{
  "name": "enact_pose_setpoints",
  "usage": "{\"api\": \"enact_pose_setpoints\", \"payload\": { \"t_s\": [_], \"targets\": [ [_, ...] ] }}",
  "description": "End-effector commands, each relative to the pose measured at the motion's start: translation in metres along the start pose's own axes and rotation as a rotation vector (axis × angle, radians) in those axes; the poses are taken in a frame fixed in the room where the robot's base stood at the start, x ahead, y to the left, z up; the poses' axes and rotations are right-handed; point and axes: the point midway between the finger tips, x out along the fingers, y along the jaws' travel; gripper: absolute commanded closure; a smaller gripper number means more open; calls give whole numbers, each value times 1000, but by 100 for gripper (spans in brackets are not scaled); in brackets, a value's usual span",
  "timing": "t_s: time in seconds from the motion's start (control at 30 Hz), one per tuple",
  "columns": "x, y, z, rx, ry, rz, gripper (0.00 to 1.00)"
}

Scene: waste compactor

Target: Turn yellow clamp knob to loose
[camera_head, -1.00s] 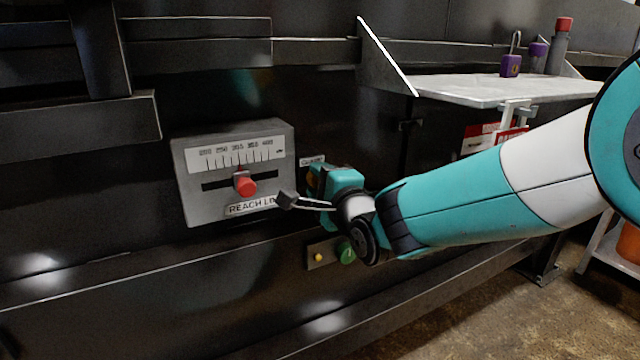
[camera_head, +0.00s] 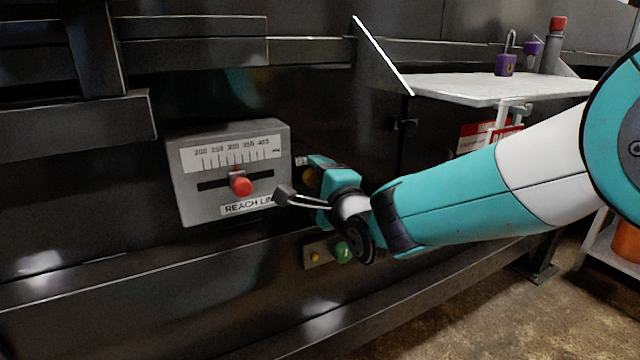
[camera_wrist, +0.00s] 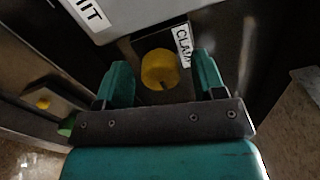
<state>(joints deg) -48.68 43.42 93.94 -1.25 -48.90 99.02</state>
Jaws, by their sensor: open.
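The yellow clamp knob (camera_wrist: 161,68) is round with a dark mark on its lower edge, and shows in the wrist view below a partly hidden label (camera_wrist: 184,46) reading "CLA". My gripper (camera_wrist: 165,82) is open, one teal finger on each side of the knob. I cannot tell whether the fingers touch it. In the head view my gripper (camera_head: 318,180) is against the dark panel, just right of the grey reach limit box. There the knob (camera_head: 309,178) is mostly hidden behind the gripper.
The grey box (camera_head: 200,205) has a scale and a red slider knob (camera_head: 241,187). Below the gripper is a small plate with a yellow button (camera_head: 315,257) and a green button (camera_head: 343,252). A shelf (camera_head: 480,88) with padlocks (camera_head: 507,65) juts out at upper right.

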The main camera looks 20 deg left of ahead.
Motion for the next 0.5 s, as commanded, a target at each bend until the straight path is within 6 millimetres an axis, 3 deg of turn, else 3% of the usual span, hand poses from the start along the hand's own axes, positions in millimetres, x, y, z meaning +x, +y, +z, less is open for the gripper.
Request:
{"api": "enact_pose_setpoints", "payload": {
  "t_s": [0.23, 0.5],
  "targets": [
    [-22, 0, 0, 0, 1, 2, 37],
    [-86, -1, 0, 0, 1, 1, 37]
  ]
}}
